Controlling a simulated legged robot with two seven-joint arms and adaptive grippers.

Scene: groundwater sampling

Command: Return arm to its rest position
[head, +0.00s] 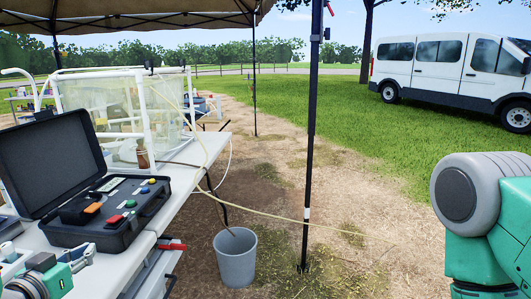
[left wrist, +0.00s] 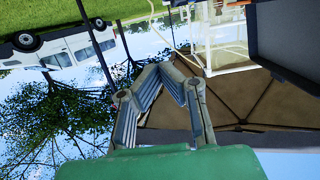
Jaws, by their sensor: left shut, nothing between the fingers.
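My left gripper (head: 80,256) shows at the lower left of the head view, beside the table's near edge and just in front of the open black case. In the left wrist view its two ridged grey fingers (left wrist: 172,75) meet at their tips with nothing between them. My right gripper is out of view; only a teal and grey part of my right arm shows at the right edge of the head view.
An open black control case (head: 112,222) sits on the white table (head: 100,272). Behind it stands a clear-walled box with a white pipe frame (head: 138,92). A grey bucket (head: 236,262) and a black pole (head: 309,170) stand beyond the table. A thin hose crosses the open ground.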

